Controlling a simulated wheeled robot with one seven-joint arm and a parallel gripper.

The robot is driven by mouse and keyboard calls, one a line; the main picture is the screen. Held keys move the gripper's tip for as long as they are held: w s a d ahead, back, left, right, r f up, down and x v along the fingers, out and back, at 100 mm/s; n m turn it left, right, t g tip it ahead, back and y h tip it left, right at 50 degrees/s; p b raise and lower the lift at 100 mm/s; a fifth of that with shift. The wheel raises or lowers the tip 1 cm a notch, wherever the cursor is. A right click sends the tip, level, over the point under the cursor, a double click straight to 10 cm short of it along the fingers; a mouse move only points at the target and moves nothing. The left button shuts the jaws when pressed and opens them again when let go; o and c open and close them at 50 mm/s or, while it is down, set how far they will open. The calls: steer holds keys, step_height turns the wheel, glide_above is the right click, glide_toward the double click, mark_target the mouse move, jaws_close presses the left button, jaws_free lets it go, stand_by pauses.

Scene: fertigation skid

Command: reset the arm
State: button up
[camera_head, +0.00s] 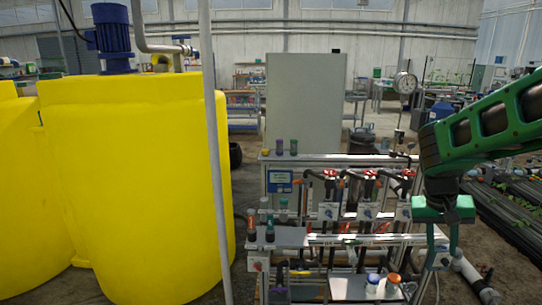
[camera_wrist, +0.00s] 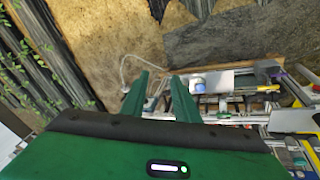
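My green arm enters the camera_head view from the right edge. My gripper (camera_head: 442,250) hangs down in front of the right end of the skid (camera_head: 350,240). In the camera_wrist view my gripper (camera_wrist: 159,78) shows two green fingers with a clear gap between them. Nothing is held between the fingers. The fingers appear apart from the skid's parts.
Large yellow tanks (camera_head: 140,190) with a blue motor (camera_head: 112,35) fill the left. A grey pole (camera_head: 213,150) stands before them. The skid carries red-handled valves, bottles and a pressure gauge (camera_head: 405,83). Dark planting rows (camera_head: 510,215) lie at right.

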steer(key=s+a+y, duration=0.1)
steer(key=s+y, duration=0.1)
steer(key=s, duration=1)
steer(key=s+a+r+m+y, duration=0.1)
steer(key=s+y, duration=0.1)
steer(key=s, duration=1.1)
steer(key=shift+s+a+r+g, duration=0.2)
steer(key=shift+a+g, duration=0.1)
steer(key=shift+a, duration=0.05)
steer(key=shift+w, duration=0.15)
steer(key=shift+w+f, duration=0.25)
steer(key=shift+w, duration=0.25)
